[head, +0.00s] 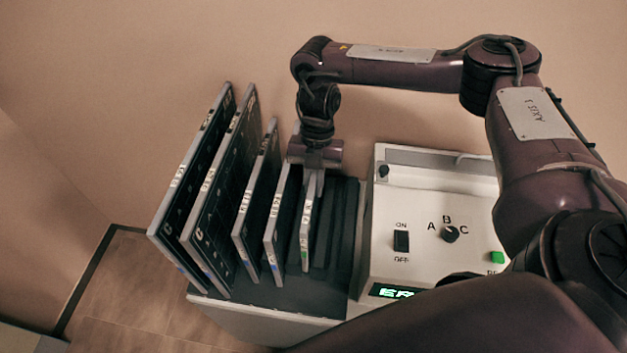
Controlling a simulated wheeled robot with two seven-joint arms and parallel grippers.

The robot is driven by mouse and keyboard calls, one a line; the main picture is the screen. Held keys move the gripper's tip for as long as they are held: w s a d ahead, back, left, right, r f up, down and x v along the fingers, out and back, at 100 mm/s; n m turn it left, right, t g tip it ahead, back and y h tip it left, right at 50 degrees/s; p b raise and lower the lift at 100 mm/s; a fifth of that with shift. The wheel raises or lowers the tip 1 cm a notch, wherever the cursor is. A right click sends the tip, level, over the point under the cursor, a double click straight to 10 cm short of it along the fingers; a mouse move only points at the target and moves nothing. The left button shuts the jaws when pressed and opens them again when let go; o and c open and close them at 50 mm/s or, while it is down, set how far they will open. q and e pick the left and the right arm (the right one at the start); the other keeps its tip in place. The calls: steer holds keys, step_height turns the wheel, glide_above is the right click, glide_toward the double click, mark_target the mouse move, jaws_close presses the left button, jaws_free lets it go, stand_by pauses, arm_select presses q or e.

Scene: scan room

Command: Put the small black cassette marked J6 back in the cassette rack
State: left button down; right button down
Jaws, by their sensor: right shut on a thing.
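My right gripper (316,172) reaches in from the right and points down. It is shut on the top of a small black cassette (309,225) with a pale edge strip and a green mark near its lower end. The cassette is upright, at the right end of the row in the cassette rack (262,300). I cannot tell whether its bottom rests fully in a slot, and its label is too small to read surely. Its upper part is partly hidden by the gripper. My left gripper is not in view.
Two large cassettes (198,155) (225,185), a medium one (257,200) and another small one (282,222) stand left of the held cassette. Empty dark slots (342,225) lie to its right. A white control box (395,285) with switch, dial and green button adjoins the rack.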

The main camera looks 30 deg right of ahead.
steer(key=shift+f, duration=0.45)
steer(key=c, duration=1.3)
jaws_free()
steer(key=shift+c, duration=0.2)
steer(key=v, duration=0.8)
steer(key=shift+f, duration=0.1)
step_height(320, 180, up, 6)
steer(key=p, duration=0.7)
steer(key=shift+p, duration=0.35)
